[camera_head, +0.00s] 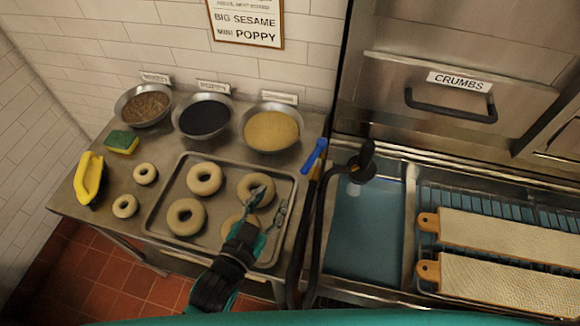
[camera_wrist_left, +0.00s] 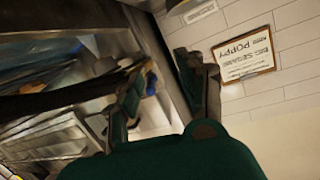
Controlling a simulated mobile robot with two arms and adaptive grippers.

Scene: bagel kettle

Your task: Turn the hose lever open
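The hose lever (camera_head: 315,154) is a blue handle at the right edge of the steel counter, angled up and to the right. A black hose (camera_head: 318,225) runs just beside it, with a dark nozzle (camera_head: 362,163) over the basin. My left gripper (camera_head: 270,202) is open and empty above the bagel tray, left of and nearer than the lever, not touching it. Its two fingers also show spread in the left wrist view (camera_wrist_left: 161,78), with a small blue patch near one finger that may be the lever. My right gripper is not in view.
The tray (camera_head: 156,213) holds several bagels under my left gripper. Three topping bowls, including the sesame bowl (camera_head: 271,128), stand along the wall. A water basin (camera_head: 365,230) and two boards (camera_head: 510,240) lie to the right, below the crumbs drawer (camera_head: 455,95).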

